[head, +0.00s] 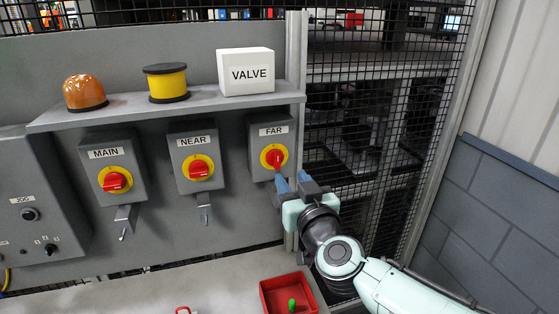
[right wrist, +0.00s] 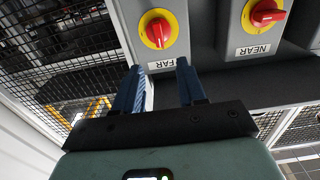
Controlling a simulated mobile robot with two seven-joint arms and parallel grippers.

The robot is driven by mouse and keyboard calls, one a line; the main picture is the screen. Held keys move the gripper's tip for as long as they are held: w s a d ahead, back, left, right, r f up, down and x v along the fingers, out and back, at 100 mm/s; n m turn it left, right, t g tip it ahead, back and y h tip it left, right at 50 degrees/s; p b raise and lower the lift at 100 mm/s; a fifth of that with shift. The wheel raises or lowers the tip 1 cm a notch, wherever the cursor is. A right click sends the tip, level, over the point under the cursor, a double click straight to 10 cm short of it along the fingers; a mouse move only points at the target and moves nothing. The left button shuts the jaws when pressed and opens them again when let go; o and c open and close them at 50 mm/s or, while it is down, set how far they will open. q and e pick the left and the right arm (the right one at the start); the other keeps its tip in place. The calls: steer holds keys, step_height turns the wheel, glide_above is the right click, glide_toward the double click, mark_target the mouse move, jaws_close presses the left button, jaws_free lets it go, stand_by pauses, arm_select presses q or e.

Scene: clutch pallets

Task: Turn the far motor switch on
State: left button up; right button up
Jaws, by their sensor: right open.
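The far motor switch (head: 274,157) is a red handle on a yellow round plate, on a grey box labelled FAR. Its handle stands roughly upright. It also shows in the right wrist view (right wrist: 157,30), turned upside down, beyond my fingertips. My right gripper (head: 292,180) is just below and right of this switch in the head view. Its two blue fingers are open with nothing between them, and they also show in the right wrist view (right wrist: 159,66). I cannot tell whether they touch the box. My left gripper is not in view.
The NEAR switch (head: 198,168) and MAIN switch (head: 115,180) sit to the left, handles roughly level. A shelf above holds an orange beacon (head: 85,93), a yellow spool (head: 166,82) and a VALVE box (head: 246,72). A red tray (head: 268,297) lies below. Mesh fencing (head: 405,110) stands right.

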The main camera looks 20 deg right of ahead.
mark_target(278, 159)
steer(key=w, duration=0.9)
steer(key=shift+w+a+p, duration=0.15)
steer(key=shift+p, duration=0.15)
jaws_close()
